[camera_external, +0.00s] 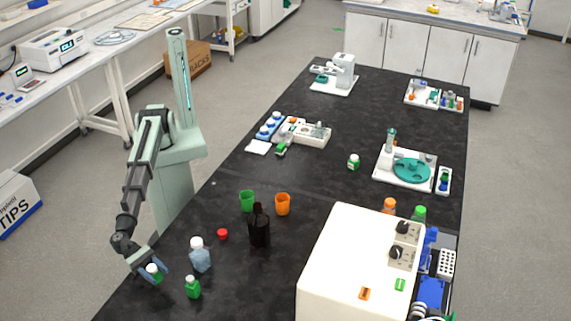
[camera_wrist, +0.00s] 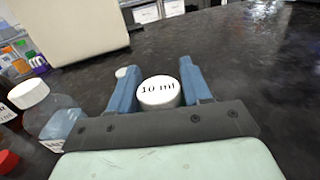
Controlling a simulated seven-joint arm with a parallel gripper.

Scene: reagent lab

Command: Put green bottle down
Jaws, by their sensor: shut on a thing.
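My gripper (camera_external: 152,274) is low over the near left part of the black bench, shut on a small green bottle (camera_external: 155,277) with a white cap. A second small green bottle (camera_external: 192,289) with a white cap stands upright to the right of my gripper.
A clear bottle with a white cap (camera_external: 200,257) stands close by, with a red cap (camera_external: 222,234), a dark brown bottle (camera_external: 260,228), a green cup (camera_external: 247,201) and an orange cup (camera_external: 282,204) beyond. A large cream machine (camera_external: 345,265) fills the near right.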

